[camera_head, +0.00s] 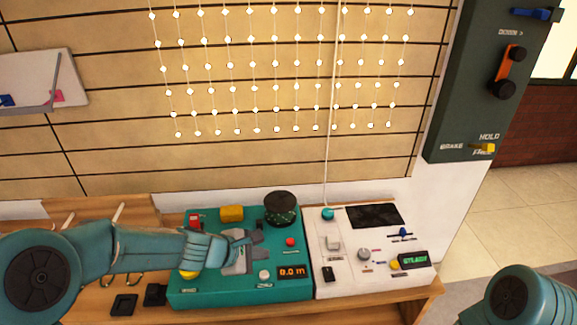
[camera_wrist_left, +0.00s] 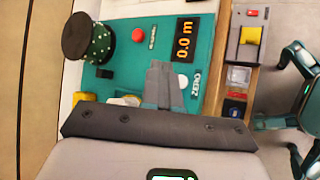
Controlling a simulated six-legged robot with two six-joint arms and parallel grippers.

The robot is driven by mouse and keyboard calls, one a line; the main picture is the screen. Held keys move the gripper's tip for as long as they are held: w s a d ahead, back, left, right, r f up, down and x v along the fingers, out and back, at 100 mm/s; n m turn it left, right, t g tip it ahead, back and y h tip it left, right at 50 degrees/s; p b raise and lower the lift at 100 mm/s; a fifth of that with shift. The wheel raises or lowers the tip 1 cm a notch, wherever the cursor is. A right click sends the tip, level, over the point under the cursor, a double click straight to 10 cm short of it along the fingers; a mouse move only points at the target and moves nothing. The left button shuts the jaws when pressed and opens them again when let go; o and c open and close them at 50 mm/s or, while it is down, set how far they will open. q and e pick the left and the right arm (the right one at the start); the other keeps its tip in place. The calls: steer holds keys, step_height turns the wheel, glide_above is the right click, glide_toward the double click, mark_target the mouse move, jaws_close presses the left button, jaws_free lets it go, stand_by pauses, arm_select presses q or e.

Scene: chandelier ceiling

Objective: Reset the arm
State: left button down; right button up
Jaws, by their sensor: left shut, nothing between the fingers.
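My left arm (camera_head: 130,250) is teal and comes in from the left, reaching over a teal control panel (camera_head: 185,290) on a wooden bench. My left gripper (camera_head: 243,255) is above the panel's middle, with its grey fingers shut and empty. In the wrist view the fingers (camera_wrist_left: 162,85) are together, pointing toward the panel's display. A part of my right arm (camera_head: 520,300) shows at the bottom right; its gripper is out of view.
The teal panel carries a dark green knob (camera_head: 281,207), a red button (camera_head: 290,241), a yellow block (camera_head: 231,213) and a display (camera_head: 292,272) reading 0.0 m. A white panel (camera_head: 330,285) adjoins it. A dark lever box (camera_head: 465,110) hangs at right. Open floor lies at right.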

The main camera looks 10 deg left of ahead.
arm_select(q)
steer(key=s+f+g+p, duration=0.1)
steer(key=p, duration=0.1)
steer(key=shift+s+a+f+p, duration=0.15)
steer(key=shift+s+f+p, duration=0.2)
steer(key=shift+p, duration=0.05)
steer(key=s+f+m+g+p, duration=0.1)
steer(key=s+f+m, duration=0.3)
steer(key=s, duration=0.4)
steer(key=s+f+m+g+y+p, duration=0.1)
steer(key=s+f+m+g+p, duration=0.1)
steer(key=s+f+m, duration=0.3)
steer(key=s+f+m+g+y+p, duration=0.1)
steer(key=s+f+m+g, duration=0.1)
steer(key=s+f+m, duration=0.2)
steer(key=s+m, duration=0.3)
steer(key=s, duration=0.5)
steer(key=shift+s+d+f+p, duration=0.15)
steer(key=shift+d+f+p, duration=0.05)
steer(key=shift+f+p, duration=0.2)
